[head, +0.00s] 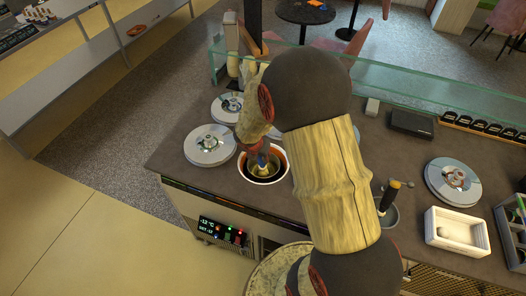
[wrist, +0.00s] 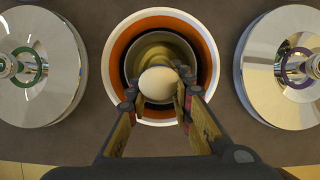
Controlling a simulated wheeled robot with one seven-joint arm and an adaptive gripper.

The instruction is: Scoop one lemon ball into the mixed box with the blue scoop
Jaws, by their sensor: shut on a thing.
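My gripper (wrist: 158,97) is over an open well (wrist: 119,45) with a white rim and an orange inner ring. Its fingers are closed around a pale rounded thing, which hides what lies right beneath it. In the head view a small blue part, seemingly of the blue scoop (head: 261,159), shows at my gripper over the same well (head: 284,168). The scoop's bowl is not clear to see. Yellowish contents show low in the well. A white box (head: 457,246) stands on the counter at the right, with a small pale ball (head: 443,233) in it.
Steel lids flank the well, one with a green ring (wrist: 40,75) and one with a purple ring (wrist: 275,70). Another tool with a dark handle (head: 390,192) stands right of my arm. A stack of lids (head: 452,182) and a glass guard (head: 440,92) are farther off.

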